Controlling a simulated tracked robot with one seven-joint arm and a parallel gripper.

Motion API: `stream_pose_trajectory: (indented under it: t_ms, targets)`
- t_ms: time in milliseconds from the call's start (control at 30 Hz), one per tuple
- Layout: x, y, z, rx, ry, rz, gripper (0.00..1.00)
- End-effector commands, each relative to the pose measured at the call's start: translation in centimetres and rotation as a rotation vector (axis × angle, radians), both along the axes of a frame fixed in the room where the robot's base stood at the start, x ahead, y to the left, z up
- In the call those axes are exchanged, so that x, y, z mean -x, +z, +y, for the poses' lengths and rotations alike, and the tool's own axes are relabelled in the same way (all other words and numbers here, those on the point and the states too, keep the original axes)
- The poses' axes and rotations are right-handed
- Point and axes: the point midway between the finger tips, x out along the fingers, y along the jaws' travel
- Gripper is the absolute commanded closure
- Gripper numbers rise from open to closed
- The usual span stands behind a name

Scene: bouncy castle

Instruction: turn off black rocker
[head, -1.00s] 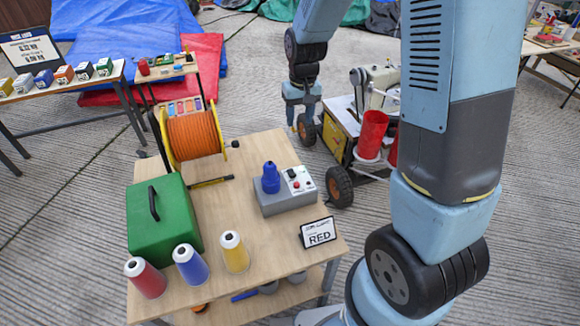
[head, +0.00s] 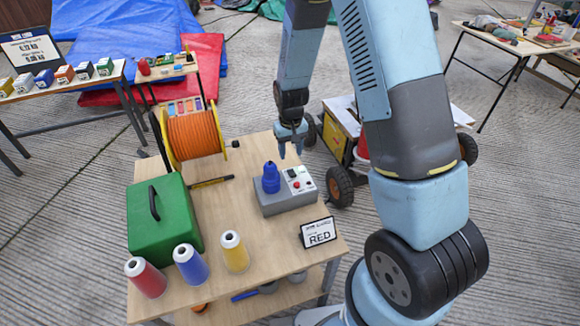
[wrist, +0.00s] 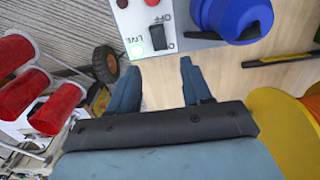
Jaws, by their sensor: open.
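The black rocker (wrist: 158,37) sits on a white panel on the grey box, between printed OFF and LIVE labels. My gripper (head: 291,150) is above the table just behind the box. In the wrist view its open fingers (wrist: 157,76) are empty, pointing toward the rocker with a visible gap. Which side of the rocker is pressed is unclear.
An orange cable reel (head: 194,135), a green case (head: 163,218), and red, blue and yellow-orange spools (head: 235,252) share the tabletop. A sign reading RED (head: 319,232) stands in front of the box. A wheeled machine (head: 340,140) is behind right.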

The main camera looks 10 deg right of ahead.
Motion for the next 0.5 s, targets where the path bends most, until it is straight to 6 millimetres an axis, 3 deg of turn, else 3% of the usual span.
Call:
stream_pose_trajectory:
  t_ms: [300, 500]
  targets:
    - [0.1, -4.8, 0.0, 0.001, 0.0, 0.003, 0.51]
    - [0.1, -6.9, 0.0, 0.0, 0.0, 0.002, 0.51]
